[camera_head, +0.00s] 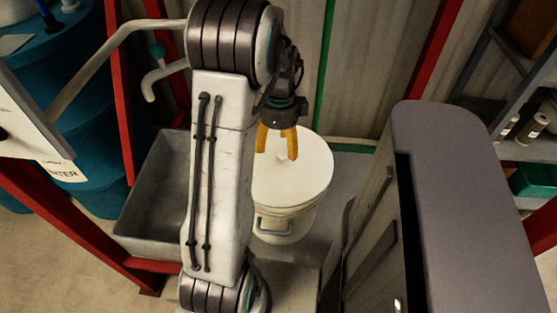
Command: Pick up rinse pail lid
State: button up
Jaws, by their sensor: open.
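The rinse pail lid (305,172) is a round, off-white disc with a small pale knob (282,157) near its middle. It lies on the white rinse pail (290,222), which has a metal handle at its front. My gripper (277,156) has two orange fingers pointing down, spread apart and empty. In the picture the fingertips lie over the lid, one on each side of the knob. I cannot tell whether they touch the lid. My arm hides the left edge of the lid and part of the pail.
A grey sink basin (150,205) stands left of my arm, with a pale tap (155,75) above it. Blue drums (85,110) and red posts (118,80) are farther left. A grey-topped cabinet (455,190) stands close on the right. Shelving (530,150) stands at far right.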

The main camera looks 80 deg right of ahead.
aim_at(279, 156)
jog(key=m, duration=0.2)
jog(key=d+m, duration=0.1)
jog(key=m, duration=0.1)
jog(key=shift+d+m+h, duration=0.15)
jog(key=shift+m+h, duration=0.15)
jog(key=shift+m, duration=0.1)
jog(key=shift+s+d+m, duration=0.1)
jog(key=shift+m, duration=1)
jog(key=shift+f, duration=0.15)
jog(key=shift+d+f+b, duration=0.15)
jog(key=shift+f+b, duration=0.1)
jog(key=shift+f, duration=1.55)
jog(key=shift+d+f+b, duration=0.1)
jog(key=shift+f+b, duration=0.1)
jog(key=shift+f, duration=1.55)
jog(key=shift+c, duration=0.4)
jog(key=shift+a, duration=0.1)
grip_shut()
